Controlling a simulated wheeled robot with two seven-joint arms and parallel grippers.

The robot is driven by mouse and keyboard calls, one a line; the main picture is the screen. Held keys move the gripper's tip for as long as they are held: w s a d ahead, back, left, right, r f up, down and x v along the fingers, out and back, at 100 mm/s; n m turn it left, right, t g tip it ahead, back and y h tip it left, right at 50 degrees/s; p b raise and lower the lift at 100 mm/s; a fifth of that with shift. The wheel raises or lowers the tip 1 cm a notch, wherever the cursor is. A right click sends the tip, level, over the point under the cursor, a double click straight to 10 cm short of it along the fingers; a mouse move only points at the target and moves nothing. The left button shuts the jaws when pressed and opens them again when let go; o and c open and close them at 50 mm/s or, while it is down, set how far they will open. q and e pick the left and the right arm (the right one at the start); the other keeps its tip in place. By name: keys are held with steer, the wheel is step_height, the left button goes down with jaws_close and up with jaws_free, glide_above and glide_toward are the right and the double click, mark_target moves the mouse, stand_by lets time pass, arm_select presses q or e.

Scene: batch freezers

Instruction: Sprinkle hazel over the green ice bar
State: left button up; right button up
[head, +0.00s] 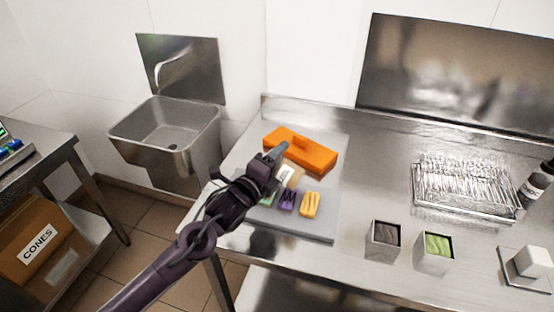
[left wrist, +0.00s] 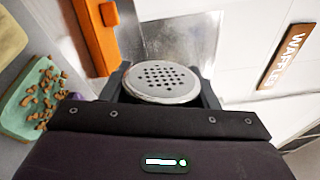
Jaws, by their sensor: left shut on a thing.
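My left gripper (head: 272,160) is shut on a shaker with a round, perforated metal lid (left wrist: 161,83). In the head view the shaker's pale labelled side (head: 290,175) shows beside the fingers, above the grey tray. The green ice bar (head: 267,199) lies on the tray, mostly hidden behind my left gripper in the head view. In the left wrist view the green bar (left wrist: 22,88) is at the left edge, with several brown bits (left wrist: 44,98) on it, some near its edge. My right gripper is not in view.
A purple bar (head: 287,199) and a yellow bar (head: 310,204) lie on the grey tray (head: 300,230). An orange block (head: 301,151) sits at its back. Dark and green-filled metal containers (head: 384,239) (head: 435,249) stand to the right. A sink (head: 170,130) is at the left.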

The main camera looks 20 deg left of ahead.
arm_select(q)
steer(key=shift+r+m, duration=0.75)
steer(key=shift+m, duration=0.35)
steer(key=shift+r+m, duration=0.75)
steer(key=shift+m, duration=0.35)
steer(key=shift+r+m+b, duration=0.3)
steer(key=shift+r+m, duration=0.3)
steer(key=shift+m, duration=0.55)
steer(key=shift+r+m+b, duration=0.3)
steer(key=shift+r+m, duration=0.3)
steer(key=shift+m, duration=0.55)
steer(key=shift+r+m+b, duration=0.2)
steer(key=shift+m+b, duration=0.6)
steer(key=shift+m, duration=0.1)
steer(key=shift+r+m+b, duration=0.4)
steer(key=shift+m+b, duration=0.5)
steer(key=shift+m, duration=0.2)
steer(key=shift+r+m+b, duration=0.4)
steer(key=shift+m+b, duration=0.45)
steer(key=shift+m, duration=0.25)
